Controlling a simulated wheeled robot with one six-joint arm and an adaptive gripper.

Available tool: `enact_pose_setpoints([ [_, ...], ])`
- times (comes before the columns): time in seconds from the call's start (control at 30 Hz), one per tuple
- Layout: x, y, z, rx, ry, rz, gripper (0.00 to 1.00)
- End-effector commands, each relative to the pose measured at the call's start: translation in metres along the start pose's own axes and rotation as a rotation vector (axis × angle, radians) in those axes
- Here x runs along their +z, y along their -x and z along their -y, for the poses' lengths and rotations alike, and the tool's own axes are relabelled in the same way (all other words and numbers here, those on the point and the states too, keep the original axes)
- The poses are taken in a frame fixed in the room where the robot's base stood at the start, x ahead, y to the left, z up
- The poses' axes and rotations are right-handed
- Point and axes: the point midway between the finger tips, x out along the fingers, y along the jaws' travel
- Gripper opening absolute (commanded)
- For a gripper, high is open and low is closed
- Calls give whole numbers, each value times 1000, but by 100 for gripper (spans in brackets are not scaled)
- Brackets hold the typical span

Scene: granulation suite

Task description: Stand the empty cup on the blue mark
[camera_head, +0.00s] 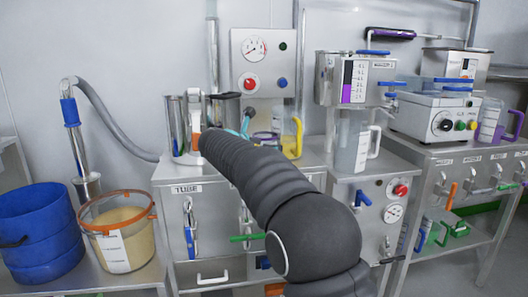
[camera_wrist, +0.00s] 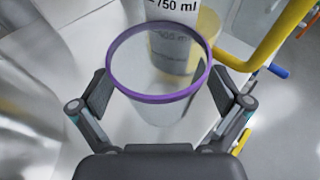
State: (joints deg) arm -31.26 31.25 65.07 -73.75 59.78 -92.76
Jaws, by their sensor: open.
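A clear cup with a purple rim (camera_wrist: 111,79) stands between the fingers of my gripper (camera_wrist: 160,93) in the wrist view. It looks empty; I see the surface through its wall. The gripper is open, with one finger on each side of the cup. Whether the fingers touch it I cannot tell. I cannot pick out the blue mark in either view.
A yellow-handled vessel (camera_head: 291,135) stands close by; its yellow handle (camera_wrist: 272,35) is near the right finger in the wrist view. A clear jug (camera_head: 352,143) is to the right. Steel cylinders (camera_head: 177,125) stand left of the arm. A control box (camera_head: 262,62) is behind.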

Motion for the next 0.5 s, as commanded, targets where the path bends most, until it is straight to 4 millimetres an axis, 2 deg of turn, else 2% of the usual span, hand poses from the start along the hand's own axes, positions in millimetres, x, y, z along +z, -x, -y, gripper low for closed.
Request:
enact_pose_setpoints([
  [0.23, 0, -4, 0, 1, -1, 0, 100],
  [0.27, 0, -4, 0, 1, -1, 0, 98],
  [0.4, 0, -4, 0, 1, -1, 0, 62],
  [0.5, 0, -4, 0, 1, -1, 0, 43],
])
